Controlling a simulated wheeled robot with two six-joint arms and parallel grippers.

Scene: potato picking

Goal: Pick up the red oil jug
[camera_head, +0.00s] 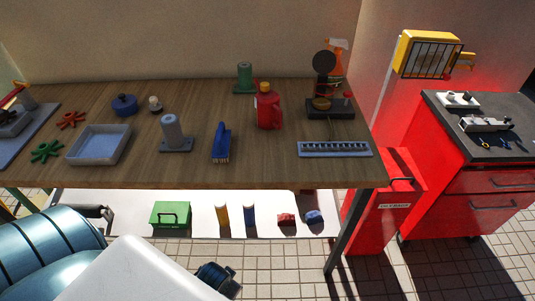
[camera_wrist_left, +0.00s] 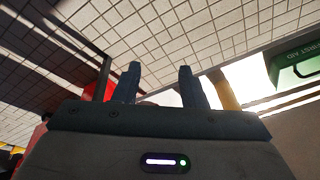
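The red oil jug (camera_head: 267,110) stands upright on the wooden workbench (camera_head: 290,170), right of centre towards the back. It has a yellow-orange cap and a handle on its right side. My left gripper (camera_wrist_left: 160,83) shows in the left wrist view with its two dark fingers apart and nothing seen between them. It faces the tiled floor and the lower area below the bench, not the jug. The jug is not in the left wrist view. My right gripper is not clearly in view.
A green box (camera_head: 170,214) sits on the lower shelf.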

